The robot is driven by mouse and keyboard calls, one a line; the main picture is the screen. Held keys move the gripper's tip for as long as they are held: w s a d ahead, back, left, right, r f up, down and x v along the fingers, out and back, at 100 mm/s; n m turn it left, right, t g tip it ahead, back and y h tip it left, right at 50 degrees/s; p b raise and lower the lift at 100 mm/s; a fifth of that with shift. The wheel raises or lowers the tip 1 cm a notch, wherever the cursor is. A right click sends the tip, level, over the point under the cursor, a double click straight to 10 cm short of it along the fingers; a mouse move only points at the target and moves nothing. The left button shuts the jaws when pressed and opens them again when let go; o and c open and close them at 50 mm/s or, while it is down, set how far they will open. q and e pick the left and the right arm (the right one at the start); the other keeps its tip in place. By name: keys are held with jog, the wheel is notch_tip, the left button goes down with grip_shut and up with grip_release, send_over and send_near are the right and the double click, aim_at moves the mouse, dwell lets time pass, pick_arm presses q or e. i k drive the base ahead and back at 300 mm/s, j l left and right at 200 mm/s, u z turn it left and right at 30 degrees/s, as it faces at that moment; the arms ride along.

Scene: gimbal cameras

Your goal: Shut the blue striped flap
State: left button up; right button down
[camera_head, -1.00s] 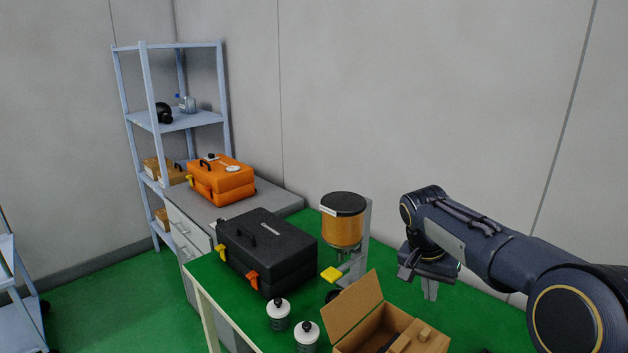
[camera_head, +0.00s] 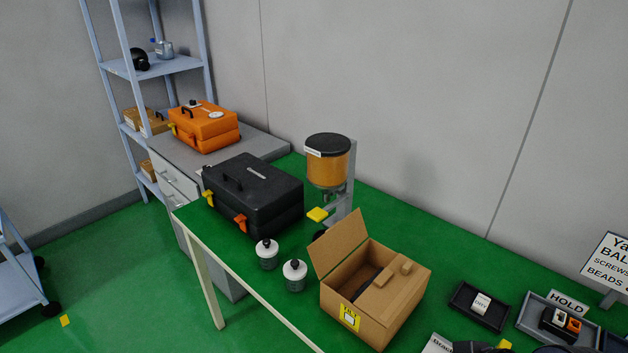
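An open cardboard box (camera_head: 392,319) stands on the green table, with a yellow label on its front. One flap of it (camera_head: 340,242) stands raised at the left, plain brown in this view. Another brown flap or panel (camera_head: 397,287) lies over the right part of the opening. A dark thing (camera_head: 367,283) shows inside the box; I cannot tell what it is. I see no blue stripes on any flap.
Two white-topped bottles (camera_head: 295,276) stand left of the box. A black case (camera_head: 253,195) and an amber dispenser (camera_head: 329,167) are behind. Black trays (camera_head: 462,307) and a sign (camera_head: 610,265) are at the right. An orange case (camera_head: 204,128) sits on the grey cabinet.

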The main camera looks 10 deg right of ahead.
aim_at(327, 253)
jog(key=i+j+z, duration=0.1)
jog(key=z, duration=1)
jog(key=j+z, duration=0.5)
jog(key=j, duration=0.25)
jog(key=k+j+z, duration=0.15)
jog(key=j+z, duration=0.3)
jog(key=j, duration=0.2)
jog(key=k+j, duration=0.1)
jog(key=j, duration=0.3)
jog(key=k+j, duration=0.1)
jog(key=j, duration=0.25)
jog(key=j+z, duration=0.1)
jog(key=j, duration=0.3)
jog(key=k, duration=0.05)
